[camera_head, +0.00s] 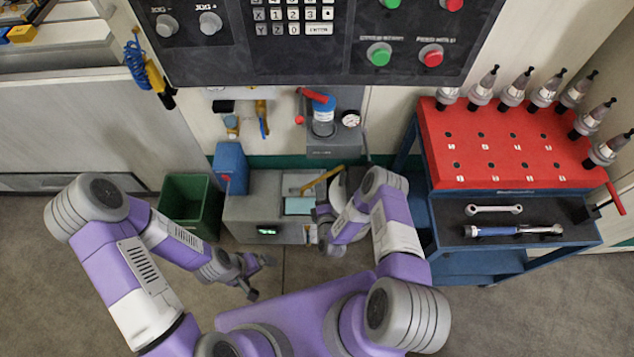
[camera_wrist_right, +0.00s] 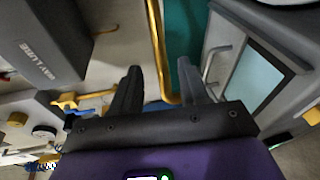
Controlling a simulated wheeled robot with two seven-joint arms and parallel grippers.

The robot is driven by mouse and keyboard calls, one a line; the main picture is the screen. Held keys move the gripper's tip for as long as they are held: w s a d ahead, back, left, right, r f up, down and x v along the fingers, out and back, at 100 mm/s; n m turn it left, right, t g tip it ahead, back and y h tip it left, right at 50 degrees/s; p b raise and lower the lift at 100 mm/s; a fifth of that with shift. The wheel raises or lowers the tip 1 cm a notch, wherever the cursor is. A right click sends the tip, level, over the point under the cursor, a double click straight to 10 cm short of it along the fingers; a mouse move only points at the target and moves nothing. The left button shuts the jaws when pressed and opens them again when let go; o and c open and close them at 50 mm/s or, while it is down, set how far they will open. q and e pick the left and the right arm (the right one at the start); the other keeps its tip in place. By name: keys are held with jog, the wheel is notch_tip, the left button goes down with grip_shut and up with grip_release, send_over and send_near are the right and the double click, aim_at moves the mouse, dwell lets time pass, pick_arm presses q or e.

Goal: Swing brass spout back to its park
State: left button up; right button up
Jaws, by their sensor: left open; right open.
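The brass spout (camera_head: 322,179) slants over the grey machine box (camera_head: 255,207) beside a pale blue panel. In the right wrist view the brass spout (camera_wrist_right: 155,40) runs down and bends between the two dark fingers of my right gripper (camera_wrist_right: 160,75). These fingers are apart, one on each side of the pipe; I cannot tell whether either touches it. In the head view my right gripper (camera_head: 325,213) is near the spout, partly hidden by its own arm. My left gripper (camera_head: 262,275) is open and empty, low in front of the grey box.
A green bin (camera_head: 190,205) and a blue box (camera_head: 230,166) stand left of the grey box. A blue cart with a red tool rack (camera_head: 500,150) stands to the right, with wrenches on its lower shelf. A control panel (camera_head: 310,40) hangs above. The floor in front is clear.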

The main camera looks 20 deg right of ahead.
aim_at(317, 180)
jog(key=w, duration=0.2)
jog(key=w+b, duration=0.1)
jog(key=w, duration=0.1)
jog(key=w+f+b, duration=0.1)
jog(key=w, duration=0.1)
jog(key=shift+d+f, duration=0.1)
jog(key=shift+d, duration=0.25)
grip_shut()
